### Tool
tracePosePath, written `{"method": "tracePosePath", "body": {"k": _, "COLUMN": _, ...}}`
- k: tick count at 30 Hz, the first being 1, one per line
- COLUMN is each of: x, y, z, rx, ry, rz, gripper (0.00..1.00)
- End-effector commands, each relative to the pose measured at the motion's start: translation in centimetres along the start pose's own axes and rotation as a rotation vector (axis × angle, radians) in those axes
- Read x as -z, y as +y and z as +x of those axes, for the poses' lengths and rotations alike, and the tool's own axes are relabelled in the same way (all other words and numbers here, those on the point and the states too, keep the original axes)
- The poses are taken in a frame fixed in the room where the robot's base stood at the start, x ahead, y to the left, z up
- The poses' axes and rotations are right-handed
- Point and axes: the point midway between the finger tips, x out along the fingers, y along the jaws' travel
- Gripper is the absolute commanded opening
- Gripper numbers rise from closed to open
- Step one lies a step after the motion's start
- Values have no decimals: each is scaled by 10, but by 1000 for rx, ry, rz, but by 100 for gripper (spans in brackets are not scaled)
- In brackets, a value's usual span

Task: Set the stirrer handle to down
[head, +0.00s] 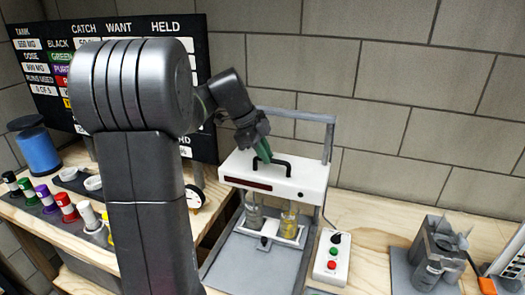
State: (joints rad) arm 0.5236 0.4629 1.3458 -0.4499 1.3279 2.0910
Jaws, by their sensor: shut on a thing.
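The stirrer (275,178) has a white head with a dark red display strip on its front, held in a grey frame. Its black handle (283,162) arches over the top of the head. My gripper (263,153) comes down from the upper left and is shut on the handle, its green fingers at the handle's left part. Two clear jars stand below the head, a greyish one (254,216) and a yellowish one (289,222). The head hides their tops.
A white button box (331,256) with red and green buttons stands right of the stirrer. A grey metal device (436,256) is further right. Several coloured bottles (66,206), a blue canister (37,150) and a dial (195,197) are at left. Bare wood (375,223) lies between.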

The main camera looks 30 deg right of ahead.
Motion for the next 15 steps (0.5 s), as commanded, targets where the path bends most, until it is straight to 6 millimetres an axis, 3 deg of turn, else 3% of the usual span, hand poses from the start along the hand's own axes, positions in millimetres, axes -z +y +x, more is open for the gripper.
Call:
{"method": "tracePosePath", "body": {"k": 1, "x": -6, "y": 3, "z": 13, "rx": -1, "ry": -1, "rz": 0, "gripper": 0}}
{"method": "tracePosePath", "body": {"k": 3, "x": -8, "y": 4, "z": 18, "rx": 0, "ry": -1, "rz": 0, "gripper": 0}}
{"method": "tracePosePath", "body": {"k": 14, "x": -9, "y": 5, "z": 20, "rx": -5, "ry": -2, "rz": -1, "gripper": 0}}
{"method": "tracePosePath", "body": {"k": 15, "x": -9, "y": 5, "z": 20, "rx": -6, "ry": -2, "rz": -1, "gripper": 16}}
